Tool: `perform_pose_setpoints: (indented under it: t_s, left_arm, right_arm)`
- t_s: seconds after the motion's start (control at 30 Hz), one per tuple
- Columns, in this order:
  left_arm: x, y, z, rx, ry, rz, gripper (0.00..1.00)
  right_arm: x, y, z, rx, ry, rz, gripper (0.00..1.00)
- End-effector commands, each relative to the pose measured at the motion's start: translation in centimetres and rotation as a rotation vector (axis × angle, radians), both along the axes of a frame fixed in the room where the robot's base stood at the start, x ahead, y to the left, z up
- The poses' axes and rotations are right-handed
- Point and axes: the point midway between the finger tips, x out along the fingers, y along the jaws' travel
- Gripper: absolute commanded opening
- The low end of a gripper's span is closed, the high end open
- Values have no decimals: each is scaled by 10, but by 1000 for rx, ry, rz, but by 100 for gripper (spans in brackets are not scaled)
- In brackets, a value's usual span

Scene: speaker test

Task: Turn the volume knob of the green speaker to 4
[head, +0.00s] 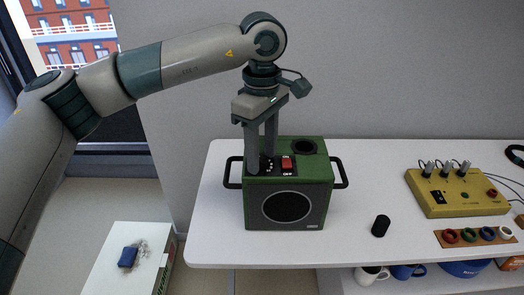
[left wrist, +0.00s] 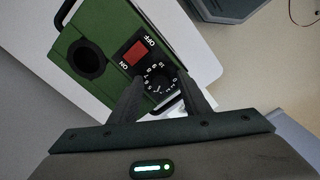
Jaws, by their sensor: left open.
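The green speaker (head: 315,170) stands upright on the white table, with a round black grille on its front. Its top panel has a red switch (head: 287,162) marked ON and OFF; the switch also shows in the left wrist view (left wrist: 134,53). Beside the switch is the dark volume knob (left wrist: 158,82), ringed by white numbers. Its setting is too small to read surely. My left gripper (head: 262,160) points down over the knob. In the left wrist view its open fingers (left wrist: 158,88) lie either side of the dial; I cannot tell whether they touch the knob. My right gripper is out of view.
A black cylinder (head: 381,226) stands right of the speaker on the white table (head: 360,170). A yellow box (head: 455,192) with several switches and a board with coloured rings (head: 476,237) are farther right. The speaker's side handles (head: 341,172) stick out. Mugs sit on a shelf below.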

Motion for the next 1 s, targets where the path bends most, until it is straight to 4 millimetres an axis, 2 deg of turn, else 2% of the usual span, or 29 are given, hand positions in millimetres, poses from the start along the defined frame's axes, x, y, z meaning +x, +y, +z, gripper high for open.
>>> perform_pose_setpoints:
  t_s: [0.17, 0.37, 0.7, 1.0]
  left_arm:
    - [0, 0, 4, 0, 0, 1, 43]
    - [0, 0, 24, 0, -2, 1, 43]
    - [0, 0, 88, -2, -3, 0, 43]
    - [0, -1, 146, -2, -3, 0, 43]
  right_arm:
    - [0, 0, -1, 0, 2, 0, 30]
    - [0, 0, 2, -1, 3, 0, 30]
    - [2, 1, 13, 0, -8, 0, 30]
    - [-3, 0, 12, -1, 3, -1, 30]
